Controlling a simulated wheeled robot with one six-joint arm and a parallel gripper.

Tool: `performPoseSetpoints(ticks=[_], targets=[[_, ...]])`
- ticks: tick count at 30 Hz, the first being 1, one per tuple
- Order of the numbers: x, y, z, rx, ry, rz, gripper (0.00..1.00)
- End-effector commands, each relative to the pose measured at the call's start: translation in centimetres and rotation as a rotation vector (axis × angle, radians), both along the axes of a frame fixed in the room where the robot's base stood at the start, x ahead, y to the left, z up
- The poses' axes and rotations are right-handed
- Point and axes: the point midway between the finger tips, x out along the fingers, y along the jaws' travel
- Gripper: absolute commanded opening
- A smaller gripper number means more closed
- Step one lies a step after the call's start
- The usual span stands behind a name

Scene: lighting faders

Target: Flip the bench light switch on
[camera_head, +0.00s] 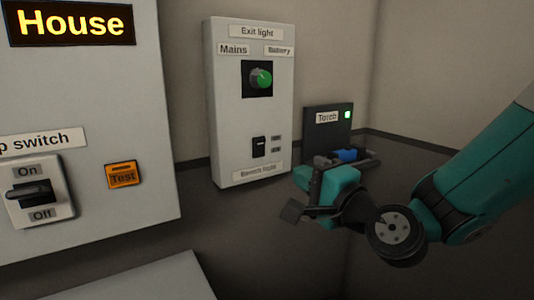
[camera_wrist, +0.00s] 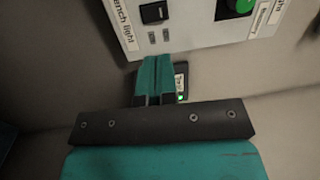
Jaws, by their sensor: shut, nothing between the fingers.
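The bench light switch (camera_head: 259,147) is a small black rocker low on a pale wall panel, above the "Bench light" label (camera_head: 258,170). Two small grey labels beside it are too small to read. In the wrist view the switch (camera_wrist: 154,13) is at the top, with its panel turned on its side. I cannot tell which way the rocker is set. My gripper (camera_head: 301,177) is just right of the panel's lower right edge, apart from the switch. Its teal fingers (camera_wrist: 157,62) are shut and empty in the wrist view, pointing toward the panel edge below the switch.
The same panel (camera_head: 225,105) carries a green exit light knob (camera_head: 261,78). A dark torch box (camera_head: 322,136) with a green light is on the wall behind my gripper. A larger panel (camera_head: 80,90) at left holds a lever switch (camera_head: 36,193) and an orange Test button (camera_head: 122,175).

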Motion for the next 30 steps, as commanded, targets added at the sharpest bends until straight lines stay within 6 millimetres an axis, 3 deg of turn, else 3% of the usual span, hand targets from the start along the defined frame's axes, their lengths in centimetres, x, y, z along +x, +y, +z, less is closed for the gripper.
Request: performPoseSetpoints(ticks=[16, 30], targets=[[1.0, 0.1, 0.4, 0.036, -0.002, -0.025, 0.0], [7.2, 4.4, 1.8, 0.034, -0.001, -0.023, 0.0]])
